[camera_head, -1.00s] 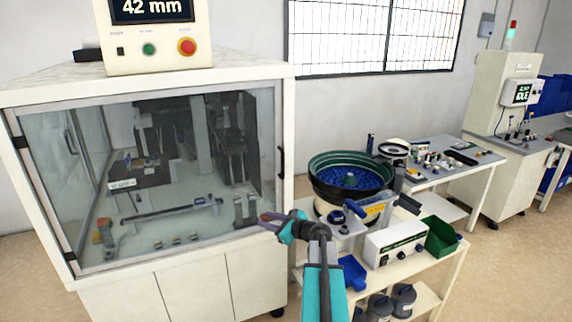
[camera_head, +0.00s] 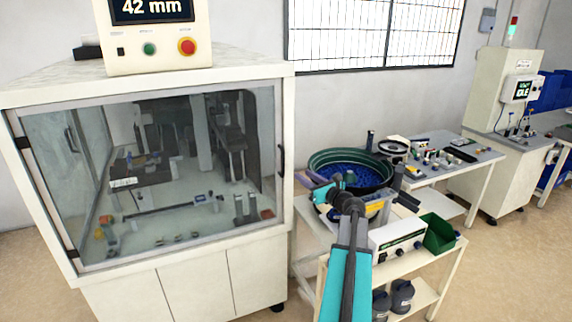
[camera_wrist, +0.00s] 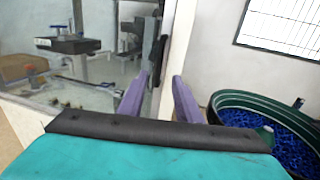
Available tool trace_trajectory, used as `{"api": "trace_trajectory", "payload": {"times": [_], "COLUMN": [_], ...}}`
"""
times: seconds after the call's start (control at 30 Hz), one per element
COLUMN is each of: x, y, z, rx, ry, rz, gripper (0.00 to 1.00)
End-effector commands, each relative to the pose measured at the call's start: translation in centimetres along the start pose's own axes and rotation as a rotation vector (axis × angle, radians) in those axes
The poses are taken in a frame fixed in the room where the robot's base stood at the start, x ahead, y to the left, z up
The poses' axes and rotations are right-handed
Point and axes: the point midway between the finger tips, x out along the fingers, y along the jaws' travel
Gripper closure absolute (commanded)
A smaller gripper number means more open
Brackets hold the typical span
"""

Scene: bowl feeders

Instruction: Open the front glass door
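The front glass door (camera_head: 150,215) of the white cabinet is shut, in a pale frame hinged at its left edge. Its dark vertical handle (camera_head: 281,160) is on the right side of the frame. My gripper (camera_head: 304,181) is just right of the handle and a little lower, apart from it in the picture. In the wrist view my gripper (camera_wrist: 161,84) shows two purple fingers spread apart with nothing between them. The handle (camera_wrist: 158,58) appears ahead, in line with the gap and close to the left finger. The exact distance cannot be told.
A green bowl feeder (camera_head: 338,160) with blue parts stands on a cart close behind and right of my gripper. It also shows in the wrist view (camera_wrist: 225,100). A control box (camera_head: 397,236) and green bin (camera_head: 438,231) sit on the cart. Floor shows beyond the cart.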

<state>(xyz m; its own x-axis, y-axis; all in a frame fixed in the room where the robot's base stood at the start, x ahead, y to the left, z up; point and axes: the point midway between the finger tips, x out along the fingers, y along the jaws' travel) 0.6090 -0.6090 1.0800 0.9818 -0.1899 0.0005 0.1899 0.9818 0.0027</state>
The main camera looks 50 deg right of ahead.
Motion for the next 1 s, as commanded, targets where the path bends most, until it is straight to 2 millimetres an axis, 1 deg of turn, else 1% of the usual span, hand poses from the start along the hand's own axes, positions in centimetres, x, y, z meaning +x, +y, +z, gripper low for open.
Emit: {"api": "trace_trajectory", "payload": {"times": [0.17, 1.0], "x": [1.3, 10.5], "y": [-0.1, 0.0], "z": [0.1, 0.2], "rx": [0.001, -0.001], "ry": [0.000, 0.001], "rz": [0.002, 0.002], "gripper": [0.69, 0.69]}}
